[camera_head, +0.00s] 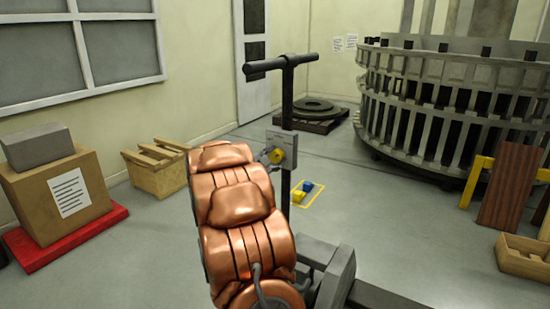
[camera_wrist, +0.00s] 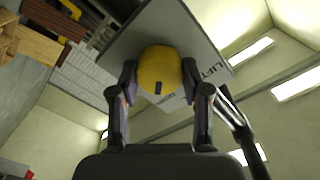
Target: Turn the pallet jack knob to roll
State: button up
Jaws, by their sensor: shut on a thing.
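The yellow knob (camera_wrist: 159,70) sits on a grey plate (camera_wrist: 150,30) in the wrist view, between the two fingers of my gripper (camera_wrist: 160,88). The fingers are shut on the knob's sides. A dark mark shows on the knob's near edge, and lettering reading "LIFT" shows on the plate right of it; other lettering is partly hidden. In the head view the plate (camera_head: 303,149) is fixed to the upright post of the pallet jack (camera_head: 288,95), below its black T-handle. The knob (camera_head: 289,152) shows on the plate, with my gripper (camera_head: 277,156) at its left side.
My copper arm fills the middle of the head view. A box on a red pallet (camera_head: 62,238) and a wooden crate (camera_head: 157,170) stand left. A large slatted ring (camera_head: 440,110) stands right. Blue and yellow pieces (camera_head: 303,190) lie on the floor behind the post.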

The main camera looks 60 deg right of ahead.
jog(key=shift+r+p, duration=0.1)
jog(key=shift+p, duration=0.4)
jog(key=n+p, duration=0.2)
jog(key=p, duration=0.1)
jog(key=shift+r, duration=0.2)
jog(key=n+p, duration=0.3)
jog(key=p, duration=0.3)
jog(key=n+p, duration=0.2)
jog(key=p, duration=0.2)
jog(key=shift+n, duration=0.4)
jog(key=n+p, duration=0.1)
jog(key=p, duration=0.1)
jog(key=shift+f+n+p, duration=0.25)
jog(key=shift+n+p, duration=0.15)
jog(key=o, duration=1.1)
jog(key=shift+o, duration=0.2)
